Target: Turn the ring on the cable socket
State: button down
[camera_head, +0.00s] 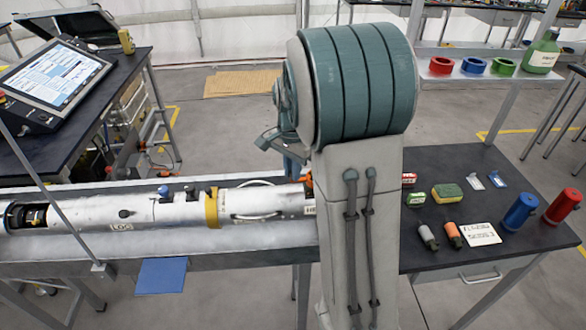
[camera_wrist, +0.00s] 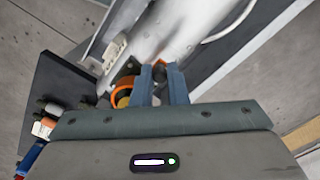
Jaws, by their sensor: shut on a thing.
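The cable socket sits at the end of a long white cylinder (camera_head: 120,208). An orange ring (camera_wrist: 122,88) shows beside the left finger in the wrist view, with a dark opening and a yellowish part near it. My gripper (camera_wrist: 160,72) has its two blue-grey fingers close together at the socket, with a small bit of orange and dark material between the tips. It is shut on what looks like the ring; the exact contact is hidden. In the head view, my arm covers most of the socket, and only a sliver of orange (camera_head: 308,181) shows beside it.
The cylinder lies in a grey cradle. A black table (camera_head: 450,190) at right holds a sponge (camera_head: 447,193), small orange and grey cylinders, a blue can (camera_head: 521,212) and a red can (camera_head: 563,205). A monitor (camera_head: 50,80) stands on the left table. Open floor lies behind.

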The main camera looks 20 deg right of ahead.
jog(key=c, duration=1.4)
grip_release()
jog(key=shift+c, duration=0.2)
jog(key=shift+r, duration=0.1)
notch_tip(320, 180, up, 14)
jog(key=b, duration=0.1)
jog(key=shift+f, duration=0.2)
jog(key=s+a+f+n+t, duration=0.1)
jog(key=s+a+f+n, duration=0.1)
jog(key=s+n, duration=0.2)
jog(key=s+a+f+n+t, duration=0.1)
jog(key=s+a+f+n, duration=0.2)
jog(key=s, duration=0.6)
jog(key=s+a+f+n+t, duration=0.1)
jog(key=s+a+f+n, duration=0.1)
jog(key=s+n, duration=0.3)
jog(key=shift+s+a+f+n+t, duration=0.3)
jog(key=shift+s+f, duration=0.25)
jog(key=shift+s, duration=0.7)
